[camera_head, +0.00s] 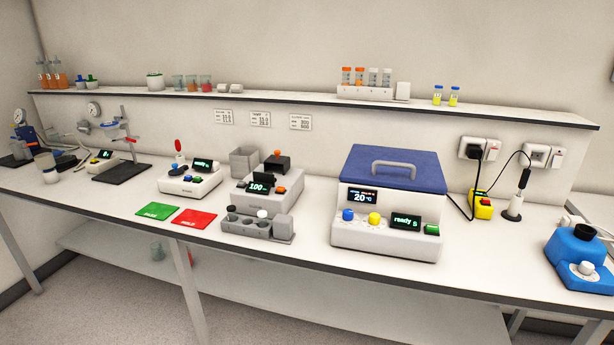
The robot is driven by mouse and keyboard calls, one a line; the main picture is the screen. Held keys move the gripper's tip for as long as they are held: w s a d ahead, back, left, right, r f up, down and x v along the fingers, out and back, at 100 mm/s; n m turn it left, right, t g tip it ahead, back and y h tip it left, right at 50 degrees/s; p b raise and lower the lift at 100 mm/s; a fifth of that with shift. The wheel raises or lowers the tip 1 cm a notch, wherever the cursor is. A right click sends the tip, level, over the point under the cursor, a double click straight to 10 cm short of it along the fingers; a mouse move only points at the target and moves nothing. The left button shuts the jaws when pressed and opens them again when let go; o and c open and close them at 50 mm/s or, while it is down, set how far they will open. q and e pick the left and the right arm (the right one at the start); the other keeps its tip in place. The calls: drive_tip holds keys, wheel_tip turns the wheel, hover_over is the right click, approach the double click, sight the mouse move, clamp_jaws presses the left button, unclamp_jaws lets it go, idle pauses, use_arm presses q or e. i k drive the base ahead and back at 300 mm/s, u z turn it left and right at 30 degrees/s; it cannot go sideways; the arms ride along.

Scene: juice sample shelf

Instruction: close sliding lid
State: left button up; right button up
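A white bench device (386,238) stands right of the middle of the bench. Its top carries a blue lid (375,168) with a grey handle (393,169). The lid appears to cover the top of the device, but I cannot tell whether it is fully shut. The front has a display reading about 20 °C, a blue knob, a yellow knob, a panel reading "ready" and a green button. Neither of my grippers shows in the head view.
Grey blocks with holes (258,225) and a white device reading 100 (268,198) stand left of the lidded device. Green (157,211) and red (194,218) mats lie farther left. A blue device (580,258) stands at the right. A shelf (290,99) with tubes runs above.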

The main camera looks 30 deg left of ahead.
sight(276, 160)
drive_tip(key=u, duration=0.45)
drive_tip(key=i, duration=0.9)
drive_tip(key=u, duration=0.9)
